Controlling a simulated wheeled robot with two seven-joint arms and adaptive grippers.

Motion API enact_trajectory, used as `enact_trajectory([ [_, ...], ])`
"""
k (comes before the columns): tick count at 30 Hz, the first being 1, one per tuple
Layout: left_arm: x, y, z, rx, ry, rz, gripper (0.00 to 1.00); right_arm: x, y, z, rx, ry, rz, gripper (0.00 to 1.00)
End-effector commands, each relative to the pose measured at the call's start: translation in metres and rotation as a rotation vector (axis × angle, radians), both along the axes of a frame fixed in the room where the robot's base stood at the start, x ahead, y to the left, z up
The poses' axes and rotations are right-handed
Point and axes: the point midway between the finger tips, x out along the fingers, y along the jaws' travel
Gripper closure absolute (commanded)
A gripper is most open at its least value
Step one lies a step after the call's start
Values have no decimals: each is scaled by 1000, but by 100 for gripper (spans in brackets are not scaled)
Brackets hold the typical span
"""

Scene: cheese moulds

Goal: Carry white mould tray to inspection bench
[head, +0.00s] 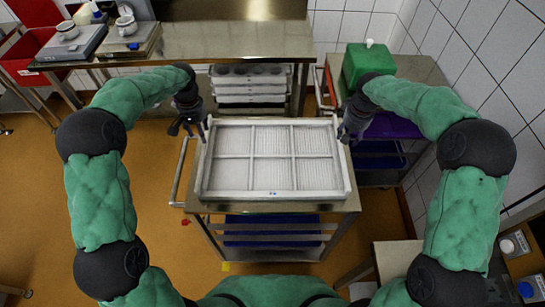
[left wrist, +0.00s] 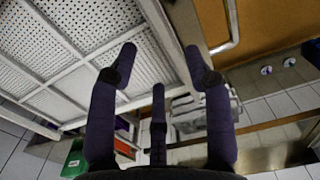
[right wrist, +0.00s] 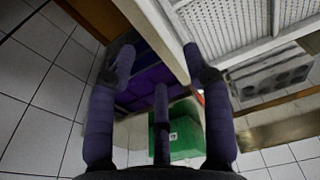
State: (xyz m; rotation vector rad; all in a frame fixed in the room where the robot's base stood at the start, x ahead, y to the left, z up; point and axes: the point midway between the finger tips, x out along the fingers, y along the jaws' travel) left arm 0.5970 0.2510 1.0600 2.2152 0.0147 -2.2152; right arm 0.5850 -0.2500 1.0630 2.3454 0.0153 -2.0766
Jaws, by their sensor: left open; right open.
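The white mould tray (head: 272,193), divided into six gridded sections, lies flat on a steel trolley (head: 330,205) in the middle of the head view. My left gripper (head: 188,129) is open at the tray's far left corner. In the left wrist view its fingers (left wrist: 160,51) spread to either side of the tray's rim (left wrist: 166,35). My right gripper (head: 348,134) is open at the far right corner. In the right wrist view its fingers (right wrist: 158,51) also spread around the rim (right wrist: 160,32). Contact cannot be told. No bench is marked for inspection.
A long steel bench (head: 230,42) stands at the back, with scales (head: 128,40) at left and stacked white trays (head: 250,88) beneath. A green box (head: 368,64) stands on a cart at back right. Orange floor (head: 135,215) is open at left.

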Motion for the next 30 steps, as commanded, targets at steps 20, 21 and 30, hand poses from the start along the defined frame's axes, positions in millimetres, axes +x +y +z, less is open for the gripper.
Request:
enact_trajectory([
  [20, -1, 0, -95, -1, 2, 1, 50, 11, 0, -94, 1, 2, 0, 50],
  [21, -1, 0, -98, -1, 2, 1, 50, 11, 0, -97, 1, 1, 0, 50],
  [30, 0, 0, -103, 0, 0, 1, 50, 12, 0, -102, 0, 0, 0, 50],
])
